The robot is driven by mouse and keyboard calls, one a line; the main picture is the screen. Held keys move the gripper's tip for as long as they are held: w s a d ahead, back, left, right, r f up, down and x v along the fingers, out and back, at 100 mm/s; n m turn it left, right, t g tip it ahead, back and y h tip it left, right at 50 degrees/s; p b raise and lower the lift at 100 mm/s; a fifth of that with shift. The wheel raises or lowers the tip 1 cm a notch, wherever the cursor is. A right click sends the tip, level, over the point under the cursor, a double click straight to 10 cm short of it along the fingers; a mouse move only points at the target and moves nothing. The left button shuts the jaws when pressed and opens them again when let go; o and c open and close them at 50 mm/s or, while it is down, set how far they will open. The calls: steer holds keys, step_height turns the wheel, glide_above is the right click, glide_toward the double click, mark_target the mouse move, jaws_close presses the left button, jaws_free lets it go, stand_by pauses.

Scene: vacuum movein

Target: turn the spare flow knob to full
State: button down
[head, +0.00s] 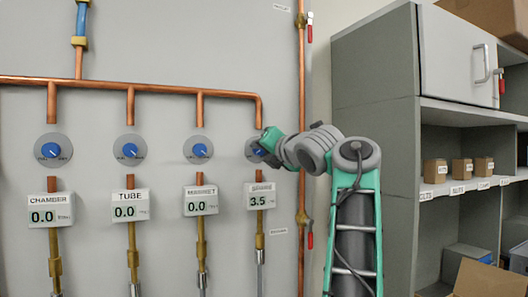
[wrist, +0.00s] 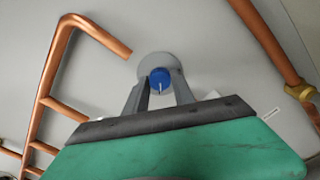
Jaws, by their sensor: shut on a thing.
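The spare flow knob is the rightmost of the row on the panel, above the spare readout (head: 262,196), which shows 3.5. In the head view my gripper (head: 264,146) covers most of this knob; part of its grey dial plate (head: 252,149) shows. In the wrist view the blue knob (wrist: 160,78) sits on its round grey plate (wrist: 153,62), with a white pointer line on its face. My gripper's two grey fingers (wrist: 159,92) are shut on the knob, one on each side.
A vertical copper pipe (head: 301,110) with red-handled valves runs close on the right. Grey shelving (head: 375,130) with small boxes stands further right.

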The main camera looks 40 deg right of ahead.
steer(key=shift+n, duration=0.6)
steer(key=c, duration=1.1)
jaws_free()
steer(key=shift+o, duration=0.2)
steer(key=b+v, duration=0.2)
steer(key=v, duration=0.5)
steer(key=shift+s, duration=0.4)
steer(key=shift+a+r, duration=0.1)
